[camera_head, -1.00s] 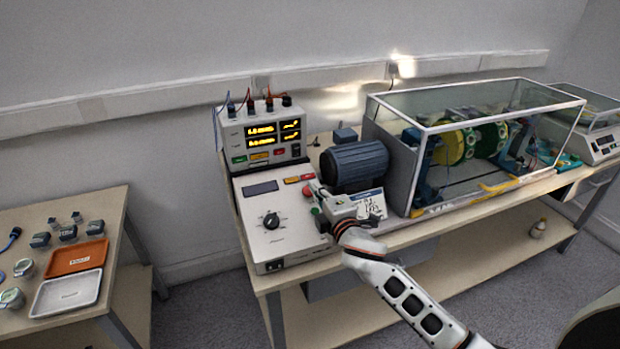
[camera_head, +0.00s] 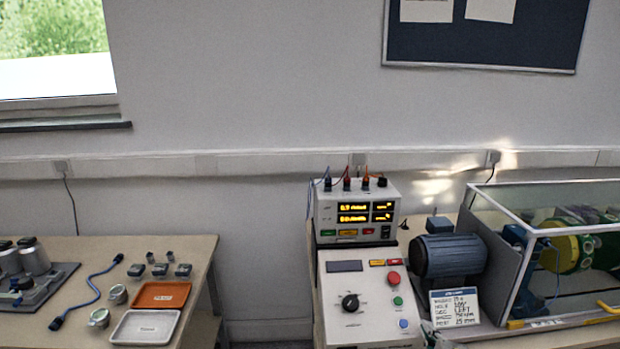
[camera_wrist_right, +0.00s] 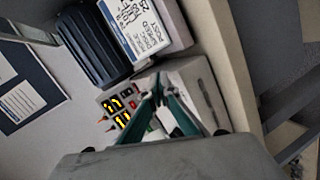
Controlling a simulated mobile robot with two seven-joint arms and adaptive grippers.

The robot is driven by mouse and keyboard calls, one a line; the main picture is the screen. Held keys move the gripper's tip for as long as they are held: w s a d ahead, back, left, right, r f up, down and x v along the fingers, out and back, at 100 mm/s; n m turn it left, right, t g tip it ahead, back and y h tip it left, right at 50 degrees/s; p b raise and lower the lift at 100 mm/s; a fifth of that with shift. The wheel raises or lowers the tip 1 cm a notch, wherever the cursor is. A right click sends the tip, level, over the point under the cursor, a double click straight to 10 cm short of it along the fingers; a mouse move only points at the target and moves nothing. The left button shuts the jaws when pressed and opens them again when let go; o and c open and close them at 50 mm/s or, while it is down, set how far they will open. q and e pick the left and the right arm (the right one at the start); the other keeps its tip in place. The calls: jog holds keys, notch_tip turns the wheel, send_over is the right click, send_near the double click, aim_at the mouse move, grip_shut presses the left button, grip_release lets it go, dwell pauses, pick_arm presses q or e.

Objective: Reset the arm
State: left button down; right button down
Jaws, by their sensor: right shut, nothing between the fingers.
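My right gripper (camera_wrist_right: 158,92) shows in the right wrist view. Its two fingers meet at the tips and hold nothing. Past the fingers are the control box (camera_head: 365,308) and the display unit (camera_head: 356,213) with lit yellow readouts. The blue motor (camera_head: 449,255) and a white card with handwriting (camera_head: 455,308) stand to the right of the control box in the head view. The red, green and blue buttons on the box are uncovered in the head view. My left gripper is in neither view.
A glass-sided enclosure (camera_head: 508,283) with a yellow-green rotor stands at the right. A separate table (camera_head: 213,258) at the left carries an orange tray (camera_head: 162,295), a white tray (camera_head: 145,327), small blocks and a blue cable (camera_head: 92,292). A gap separates the tables.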

jog(key=s+d+f+m+g+h, duration=0.1)
jog(key=s+d+f+m+g, duration=0.15)
jog(key=s, duration=0.55)
jog(key=s+d+f+m+g+h, duration=0.1)
jog(key=s+d+f+m+g, duration=0.15)
jog(key=s, duration=0.65)
jog(key=s+d+f+m+g+h, duration=0.1)
jog(key=s+d+f+m+g, duration=0.15)
jog(key=s, duration=0.55)
jog(key=w+a+f+m+t+y, duration=0.1)
jog(key=a+f+t+y, duration=0.3)
jog(key=a+f, duration=0.9)
jog(key=a+m+y, duration=0.1)
jog(key=a+y, duration=0.2)
jog(key=shift+w+f+y, duration=0.2)
jog(key=shift+w+y, duration=0.15)
jog(key=shift+y, duration=0.05)
